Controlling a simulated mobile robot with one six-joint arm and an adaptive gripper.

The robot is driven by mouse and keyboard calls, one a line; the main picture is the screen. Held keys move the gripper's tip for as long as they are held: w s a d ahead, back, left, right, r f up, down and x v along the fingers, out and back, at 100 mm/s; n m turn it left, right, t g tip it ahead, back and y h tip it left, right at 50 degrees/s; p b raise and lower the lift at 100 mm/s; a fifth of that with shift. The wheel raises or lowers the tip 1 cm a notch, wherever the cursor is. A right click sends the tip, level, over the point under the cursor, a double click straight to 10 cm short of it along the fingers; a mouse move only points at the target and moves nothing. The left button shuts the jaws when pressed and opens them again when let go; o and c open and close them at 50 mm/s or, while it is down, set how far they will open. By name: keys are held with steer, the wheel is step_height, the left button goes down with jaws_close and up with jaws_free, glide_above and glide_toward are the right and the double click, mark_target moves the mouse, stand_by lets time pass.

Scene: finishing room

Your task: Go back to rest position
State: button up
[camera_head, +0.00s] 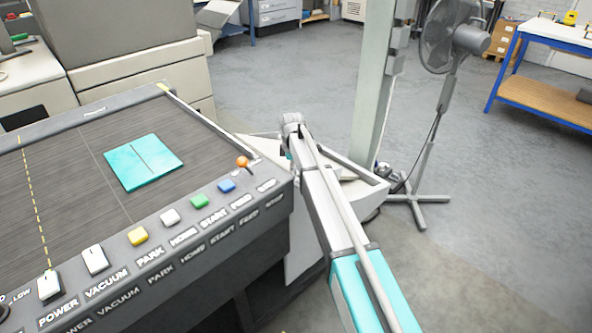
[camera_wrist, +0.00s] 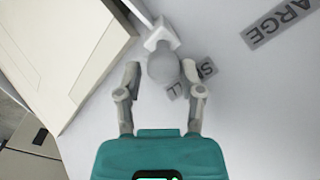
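My gripper (camera_wrist: 161,80) shows in the wrist view with its two fingers spread apart, open. A grey round knob (camera_wrist: 163,66) on a white stem lies between and just beyond the fingertips. The right fingertip is close to the knob; I cannot tell whether they touch. My arm reaches away from the lower right in the head view, beside the machine, and my gripper cannot be made out there.
A pale post (camera_head: 372,95) and a fan (camera_head: 447,38) stand beyond my arm. Open floor (camera_head: 285,75) lies behind.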

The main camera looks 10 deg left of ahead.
steer(key=shift+o, duration=1)
steer(key=shift+d, duration=0.1)
steer(key=shift+s+d, duration=0.1)
steer(key=shift+d, duration=0.1)
steer(key=s+d+m, duration=0.1)
steer(key=s+d, duration=0.1)
steer(key=d, duration=0.1)
steer(key=s+d+m, duration=0.2)
steer(key=d, duration=0.2)
steer(key=s+d+m, duration=0.2)
steer(key=d, duration=0.1)
steer(key=shift+s+d, duration=0.25)
steer(key=shift+s, duration=0.05)
steer(key=s+d+m, duration=1.4)
steer(key=s+d, duration=0.6)
steer(key=s, duration=0.5)
step_height(320, 180, up, 17)
steer(key=p, duration=1.7)
steer(key=shift+w+d, duration=0.15)
steer(key=shift+d, duration=0.05)
